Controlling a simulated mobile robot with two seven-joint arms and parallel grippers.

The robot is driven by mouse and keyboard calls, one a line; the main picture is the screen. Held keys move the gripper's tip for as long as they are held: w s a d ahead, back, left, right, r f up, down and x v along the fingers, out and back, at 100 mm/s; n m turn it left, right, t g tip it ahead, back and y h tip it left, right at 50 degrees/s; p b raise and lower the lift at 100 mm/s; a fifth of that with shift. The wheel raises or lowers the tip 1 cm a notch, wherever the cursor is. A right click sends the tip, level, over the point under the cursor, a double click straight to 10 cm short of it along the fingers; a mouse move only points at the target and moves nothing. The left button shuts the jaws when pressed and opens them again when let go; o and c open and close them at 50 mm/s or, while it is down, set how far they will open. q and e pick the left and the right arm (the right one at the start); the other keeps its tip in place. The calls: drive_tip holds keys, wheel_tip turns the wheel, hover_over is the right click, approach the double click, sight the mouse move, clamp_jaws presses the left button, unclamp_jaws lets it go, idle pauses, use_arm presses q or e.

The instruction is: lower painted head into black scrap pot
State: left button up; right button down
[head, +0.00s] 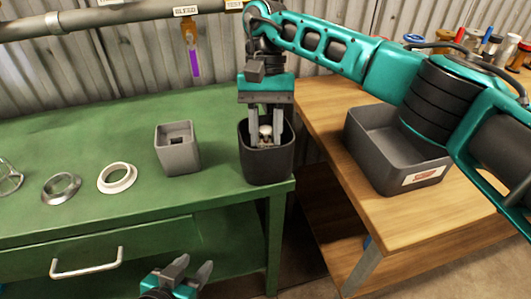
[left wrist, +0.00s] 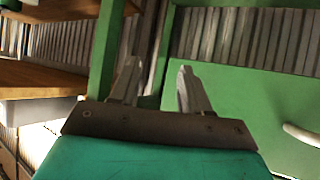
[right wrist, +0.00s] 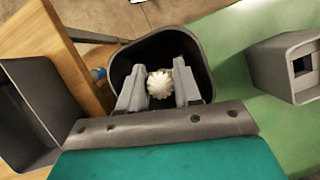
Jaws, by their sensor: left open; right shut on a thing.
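The black scrap pot (head: 267,165) stands at the right end of the green bench, and its rim also shows in the right wrist view (right wrist: 203,60). My right gripper (head: 265,138) points down into the pot's mouth, shut on the painted head (head: 265,131). In the right wrist view the head (right wrist: 159,84) is a small white ribbed piece between the two fingertips, inside the rim outline. Whether it touches the pot's floor is hidden. My left gripper (head: 192,272) is open and empty, low in front of the bench; its fingers show apart in the left wrist view (left wrist: 155,85).
A grey square holder (head: 178,150) stands left of the pot. A white ring (head: 117,178) and a metal ring (head: 61,188) lie further left. A grey bin (head: 395,150) sits on the wooden table at right. A purple vial (head: 194,62) hangs behind.

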sight(266, 140)
drive_tip(key=shift+f+b, duration=1.6)
drive_tip(key=shift+f, duration=0.45)
idle(0.7)
drive_tip(key=c, duration=0.7)
unclamp_jaws()
drive_tip(key=v, duration=0.6)
drive_tip(key=shift+p, duration=0.4)
drive_tip(key=shift+v, duration=0.8)
